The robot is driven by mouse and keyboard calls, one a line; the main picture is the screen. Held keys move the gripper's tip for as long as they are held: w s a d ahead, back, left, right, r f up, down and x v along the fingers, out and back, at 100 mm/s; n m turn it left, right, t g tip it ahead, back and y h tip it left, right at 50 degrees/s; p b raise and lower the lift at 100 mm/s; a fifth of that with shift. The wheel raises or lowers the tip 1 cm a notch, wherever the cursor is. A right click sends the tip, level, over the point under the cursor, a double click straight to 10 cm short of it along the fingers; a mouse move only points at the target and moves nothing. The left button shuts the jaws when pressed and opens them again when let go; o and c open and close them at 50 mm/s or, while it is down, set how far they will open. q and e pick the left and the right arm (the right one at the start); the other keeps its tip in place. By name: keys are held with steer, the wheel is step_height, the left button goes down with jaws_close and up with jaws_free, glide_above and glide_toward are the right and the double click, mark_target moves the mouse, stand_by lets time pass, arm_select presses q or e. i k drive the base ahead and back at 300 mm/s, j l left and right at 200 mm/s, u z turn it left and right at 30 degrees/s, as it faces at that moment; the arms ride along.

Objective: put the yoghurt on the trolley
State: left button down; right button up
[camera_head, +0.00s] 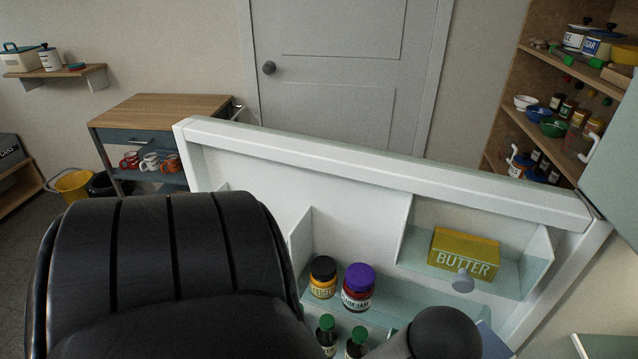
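The trolley (165,110) stands against the back wall at left, with a wooden top, a blue-grey drawer and mugs on the shelf below. Its top looks bare, and the open fridge door hides part of its right side. I cannot make out any yoghurt in this view. A large black link of my own arm fills the lower left and hides what lies behind it. Neither of my grippers shows.
The open white fridge door (380,172) crosses the middle. Its shelves hold a butter pack (463,254), a yellow jar (323,278), a purple-lidded jar (358,288) and green-capped bottles (327,335). Yellow bucket (72,185) stands left of the trolley; a stocked shelf unit (510,120) stands right.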

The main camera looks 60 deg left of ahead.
mark_target(153, 114)
steer(key=u, duration=1.45)
steer(key=j+u, duration=0.4)
steer(key=i+j+u, duration=0.15)
steer(key=j+u, duration=0.25)
steer(key=i+j+u, duration=0.15)
steer(key=j+u, duration=0.25)
steer(key=i+j+u, duration=0.4)
steer(key=i+j, duration=0.15)
steer(key=i+j+u, duration=0.45)
steer(key=i, duration=0.15)
steer(key=i+l+z, duration=0.15)
steer(key=i+z, duration=1.05)
steer(key=i+l+u, duration=0.1)
steer(key=i+l, duration=0.15)
steer(key=i+l+u, duration=0.15)
steer(key=l, duration=0.25)
steer(key=i+l+u, duration=0.1)
steer(key=i+l, duration=0.2)
steer(key=i+l+u, duration=0.15)
steer(key=l, duration=0.3)
steer(key=i+l+u, duration=0.1)
steer(key=i+l, duration=0.15)
steer(key=l, duration=0.15)
